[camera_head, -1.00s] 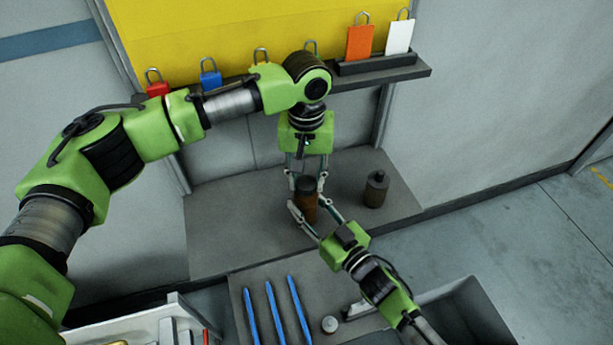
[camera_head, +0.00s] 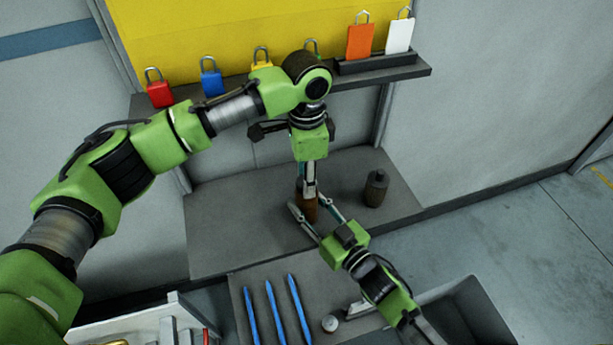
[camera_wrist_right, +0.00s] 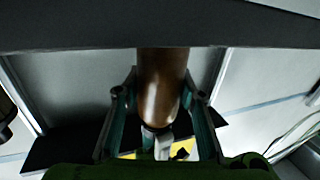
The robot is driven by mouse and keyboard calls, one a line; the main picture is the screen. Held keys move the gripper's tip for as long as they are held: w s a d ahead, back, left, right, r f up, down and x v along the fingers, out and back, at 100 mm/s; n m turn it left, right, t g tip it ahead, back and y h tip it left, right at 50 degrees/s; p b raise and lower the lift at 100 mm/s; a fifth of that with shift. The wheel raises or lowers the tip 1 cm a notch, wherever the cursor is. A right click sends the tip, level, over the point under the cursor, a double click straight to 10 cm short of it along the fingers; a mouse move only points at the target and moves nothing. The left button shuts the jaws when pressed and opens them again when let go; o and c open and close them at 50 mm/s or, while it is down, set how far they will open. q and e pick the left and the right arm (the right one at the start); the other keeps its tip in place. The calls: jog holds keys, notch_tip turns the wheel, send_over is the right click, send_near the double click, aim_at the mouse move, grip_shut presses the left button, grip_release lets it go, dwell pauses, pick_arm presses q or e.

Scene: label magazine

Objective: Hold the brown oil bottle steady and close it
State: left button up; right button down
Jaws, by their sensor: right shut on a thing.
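The brown oil bottle (camera_head: 308,212) stands upright on the grey shelf, below my left gripper. My right gripper (camera_head: 309,205) is shut on its body, a finger on either side. In the right wrist view the glossy brown bottle (camera_wrist_right: 162,85) shows between the two fingers. My left gripper (camera_head: 309,188) points straight down at the bottle's top, seen edge-on, so its opening does not show. The bottle's top and any cap are hidden behind the left fingers.
A dark capped bottle (camera_head: 376,189) stands on the shelf (camera_head: 235,225) to the right. Blue sticks (camera_head: 272,310) and a small round pale piece (camera_head: 329,324) lie on the front surface. Padlocks and tags line the ledge (camera_head: 415,72) behind. The shelf's left side is clear.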

pick_arm(q)
jog(key=o, duration=1.3)
notch_tip(320, 180, up, 12)
pick_arm(e)
jog(key=c, duration=1.3)
grip_release()
jog(key=shift+o, duration=0.2)
jog(key=shift+s, duration=0.1)
jog(key=v, duration=1.2)
